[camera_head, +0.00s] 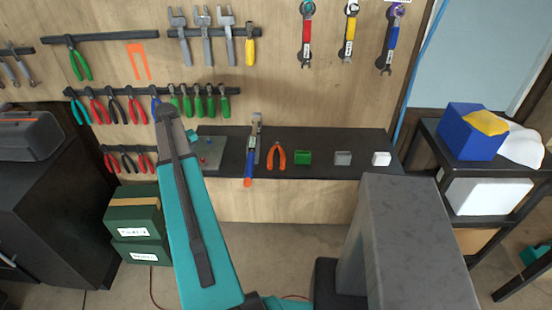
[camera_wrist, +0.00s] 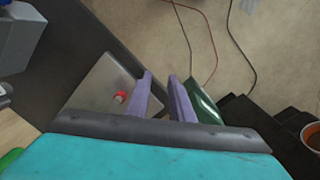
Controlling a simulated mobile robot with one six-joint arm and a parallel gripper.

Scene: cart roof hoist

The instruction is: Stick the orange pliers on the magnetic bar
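The orange pliers (camera_head: 276,155) lie on the black bench top in the head view, handles toward me, right of a blue-and-orange hammer. A dark magnetic bar (camera_head: 110,36) runs along the wall at upper left, with green pliers on it. An orange pliers-like outline (camera_head: 138,60) marks the wall at its right end. My gripper (camera_wrist: 160,76) is open and empty in the wrist view, pointing down near the bench's left end, beside a grey plate (camera_wrist: 97,81). The pliers are not in the wrist view. My arm hides the gripper fingers in the head view.
Other bars hold several pliers (camera_head: 198,103) and wrenches. Green cases (camera_head: 135,220) stand on the floor, front left.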

